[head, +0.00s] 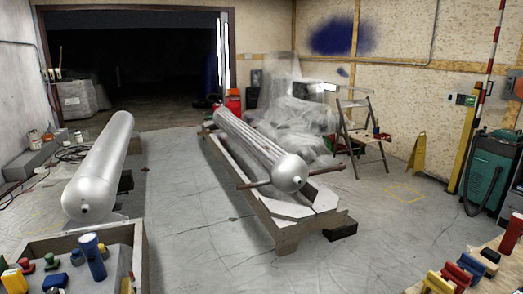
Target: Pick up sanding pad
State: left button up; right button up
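I cannot tell for sure which object is the sanding pad. Several small coloured tools lie on a wooden table (481,268) at the lower right: a yellow one (438,283), a red one (457,275), a blue one (472,264) and a black one (490,255). More small coloured items lie on a grey bench (122,258) at the lower left, including a blue cylinder (93,257), a yellow item (14,281) and a small dark blue block (55,283). Neither of my grippers shows in the head view.
A silver tank (98,170) lies at left. A ribbed silver cylinder (254,145) rests on a wooden frame (285,226) mid-floor. A stepladder (362,137), yellow floor sign (417,155) and green machine (487,172) stand at right. Floor between the frame and the right table is mostly clear.

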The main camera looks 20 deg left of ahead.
aim_at(492, 256)
jog(key=i, duration=0.4)
jog(key=i+j+u, duration=0.1)
jog(key=i+u, duration=0.3)
jog(key=i, duration=0.45)
jog(key=i+l+u, duration=0.2)
jog(key=i+u, duration=0.2)
jog(key=i, duration=0.45)
jog(key=i+z, duration=0.4)
jog(key=i+j+z, duration=0.1)
jog(key=i+z, duration=0.3)
jog(key=i+j+z, duration=0.2)
jog(key=z, duration=0.2)
jog(key=i+z, duration=0.2)
jog(key=z, duration=0.25)
jog(key=i+z, duration=0.2)
jog(key=z, duration=0.3)
jog(key=i+j+z, duration=0.1)
jog(key=z, duration=0.35)
jog(key=i+j+z, duration=0.2)
jog(key=z, duration=0.25)
